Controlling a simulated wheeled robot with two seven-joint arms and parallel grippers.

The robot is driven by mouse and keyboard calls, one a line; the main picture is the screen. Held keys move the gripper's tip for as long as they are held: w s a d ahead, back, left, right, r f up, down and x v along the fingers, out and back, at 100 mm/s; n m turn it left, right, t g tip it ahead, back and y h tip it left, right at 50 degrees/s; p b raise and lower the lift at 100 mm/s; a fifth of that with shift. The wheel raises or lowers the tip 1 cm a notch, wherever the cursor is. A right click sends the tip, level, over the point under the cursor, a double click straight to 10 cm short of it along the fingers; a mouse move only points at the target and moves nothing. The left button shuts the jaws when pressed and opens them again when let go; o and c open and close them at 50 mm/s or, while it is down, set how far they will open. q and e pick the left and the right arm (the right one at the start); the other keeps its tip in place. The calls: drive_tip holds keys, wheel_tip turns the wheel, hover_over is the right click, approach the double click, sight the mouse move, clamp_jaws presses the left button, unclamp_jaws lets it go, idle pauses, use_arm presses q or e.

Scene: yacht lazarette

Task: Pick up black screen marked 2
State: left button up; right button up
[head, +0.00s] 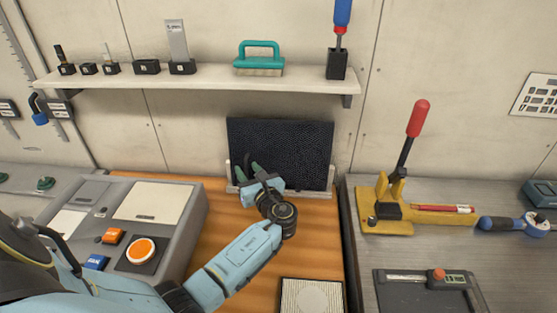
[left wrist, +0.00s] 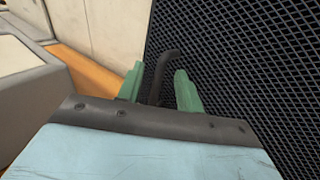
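The black screen (head: 300,150) is a dark mesh panel standing upright against the back wall, below the shelf. I cannot read a 2 on it. Its mesh fills much of the left wrist view (left wrist: 245,60). My left gripper (head: 248,171) is at the screen's lower left front. In the left wrist view its two green fingers (left wrist: 160,85) are apart, with a dark curved handle-like piece (left wrist: 164,70) between them. A gap shows beside this piece, so I see no firm grip. The gripper hides the screen's lower left part. My right gripper is not in view.
A pale holder (head: 312,193) runs along the screen's foot. A grey console (head: 185,222) stands left of the wooden surface (head: 320,240). A shelf (head: 210,80) hangs above. On the right are a yellow lever tool (head: 385,212) and a dark tray (head: 420,300).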

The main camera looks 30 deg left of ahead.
use_arm(q)
drive_tip(key=shift+c, duration=0.5)
clamp_jaws()
idle(0.8)
